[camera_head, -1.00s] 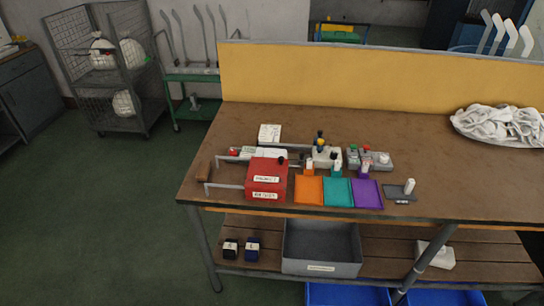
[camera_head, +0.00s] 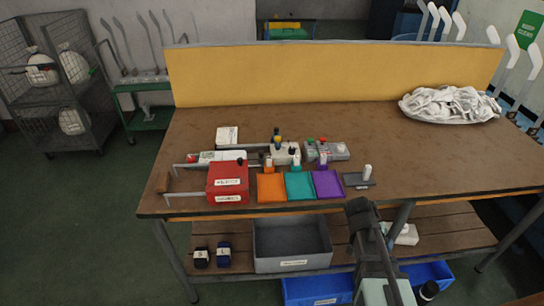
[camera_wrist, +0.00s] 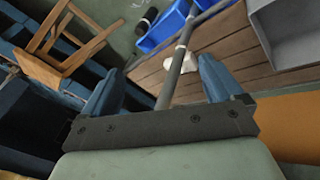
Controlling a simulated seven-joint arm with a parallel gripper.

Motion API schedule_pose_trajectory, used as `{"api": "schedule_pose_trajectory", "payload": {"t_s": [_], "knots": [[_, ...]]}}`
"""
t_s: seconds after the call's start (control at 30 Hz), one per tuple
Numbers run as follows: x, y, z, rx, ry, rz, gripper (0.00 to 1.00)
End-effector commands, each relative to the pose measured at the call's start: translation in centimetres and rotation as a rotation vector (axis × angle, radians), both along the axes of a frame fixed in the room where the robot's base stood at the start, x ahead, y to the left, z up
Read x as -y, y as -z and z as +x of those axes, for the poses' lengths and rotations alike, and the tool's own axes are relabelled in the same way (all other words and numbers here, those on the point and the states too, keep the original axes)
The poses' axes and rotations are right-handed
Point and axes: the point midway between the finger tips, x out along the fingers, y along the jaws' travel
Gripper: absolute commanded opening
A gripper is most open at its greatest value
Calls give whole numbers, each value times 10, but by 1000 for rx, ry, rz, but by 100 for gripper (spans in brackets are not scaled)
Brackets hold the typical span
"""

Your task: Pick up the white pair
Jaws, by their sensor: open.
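A heap of white socks (camera_head: 450,104) lies at the back right of the brown table; I cannot tell separate pairs in it. A small white item (camera_head: 404,234) lies on the lower shelf, partly hidden behind my arm; I cannot tell whether it is a pair of socks. A white item, apparently the same one, shows beyond my fingers in the wrist view (camera_wrist: 194,61). My gripper (camera_wrist: 160,70) is open and empty, its two blue fingers apart, with a table leg showing between them. It is clear of the sock heap.
A red box (camera_head: 228,178) and orange (camera_head: 270,188), teal (camera_head: 300,186) and purple (camera_head: 328,184) trays stand along the table front. A grey bin (camera_head: 292,250) and two dark bundles sit on the shelf. A yellow panel (camera_head: 330,75) closes the back. The table's right half is mostly clear.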

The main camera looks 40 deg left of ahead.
Motion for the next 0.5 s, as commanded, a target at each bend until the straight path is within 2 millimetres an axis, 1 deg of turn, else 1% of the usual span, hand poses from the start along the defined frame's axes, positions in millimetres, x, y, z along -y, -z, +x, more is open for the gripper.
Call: {"api": "schedule_pose_trajectory", "payload": {"t_s": [0.03, 0.2, 0.3, 0.37, 0.47, 0.5], "knots": [[-17, -18, 3, 35, -11, 9, 94], [-59, -70, 5, 132, -24, 36, 94], [-82, -96, 4, 178, -24, 58, 94], [-96, -110, 4, 203, -20, 74, 94], [-129, -133, 5, 231, 4, 117, 94], [-149, -142, 7, 235, 29, 144, 94]]}}
